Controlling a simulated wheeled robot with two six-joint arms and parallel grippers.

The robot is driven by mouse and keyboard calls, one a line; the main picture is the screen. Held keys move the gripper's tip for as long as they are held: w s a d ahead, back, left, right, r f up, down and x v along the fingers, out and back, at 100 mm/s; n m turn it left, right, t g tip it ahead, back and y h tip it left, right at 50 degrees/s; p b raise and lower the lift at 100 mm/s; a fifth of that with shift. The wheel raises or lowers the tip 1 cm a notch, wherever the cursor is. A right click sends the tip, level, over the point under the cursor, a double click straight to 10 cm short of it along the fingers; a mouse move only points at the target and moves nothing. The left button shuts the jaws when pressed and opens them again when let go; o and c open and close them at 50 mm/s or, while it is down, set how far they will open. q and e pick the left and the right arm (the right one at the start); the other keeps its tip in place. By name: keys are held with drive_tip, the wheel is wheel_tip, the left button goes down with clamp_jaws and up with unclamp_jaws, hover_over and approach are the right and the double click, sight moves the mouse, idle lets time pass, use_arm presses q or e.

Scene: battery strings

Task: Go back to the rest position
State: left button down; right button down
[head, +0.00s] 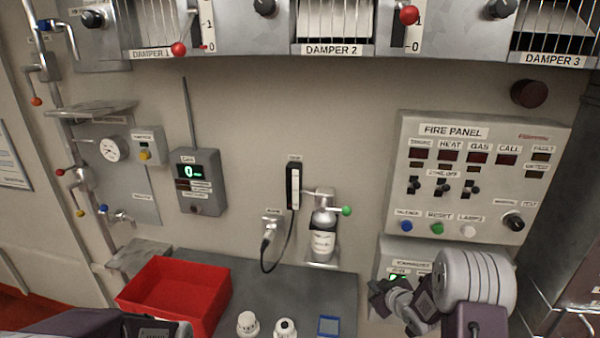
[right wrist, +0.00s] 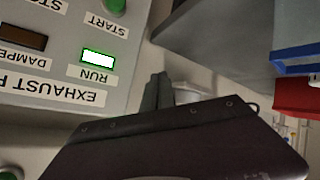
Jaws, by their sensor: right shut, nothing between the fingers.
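My right gripper (head: 380,300) is in the lower right of the head view, in front of the lower part of a grey exhaust panel (head: 408,251). In the right wrist view its fingers (right wrist: 158,92) are together with nothing between them, apart from the panel. That panel shows upside down in the wrist view (right wrist: 50,75), with a lit RUN lamp (right wrist: 98,58). Part of my left arm (head: 75,325) enters at the bottom left of the head view; its gripper is out of view.
A red bin (head: 170,272) stands on the grey worktop (head: 260,285), with two white knobbed items (head: 285,327) and a blue square (head: 328,326) at the front. The fire panel (head: 475,180) is above the right gripper. A bottle (head: 322,240) hangs on the wall.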

drive_tip(key=s+a+r, duration=0.4)
drive_tip(key=a+r, duration=0.3)
drive_tip(key=r, duration=0.2)
drive_tip(key=s+f+m+g, duration=0.2)
drive_tip(key=s+g, duration=0.1)
drive_tip(key=s, duration=0.5)
drive_tip(key=s+a+f+m+g+h, duration=0.1)
drive_tip(key=s+f+m+g, duration=0.1)
drive_tip(key=s, duration=0.7)
drive_tip(key=s+f+m+g, duration=0.2)
drive_tip(key=s+g, duration=0.3)
drive_tip(key=s, duration=0.3)
drive_tip(key=shift+s+a+f+m+h, duration=0.15)
drive_tip(key=shift+s+f+m+h, duration=0.2)
drive_tip(key=shift+m, duration=0.45)
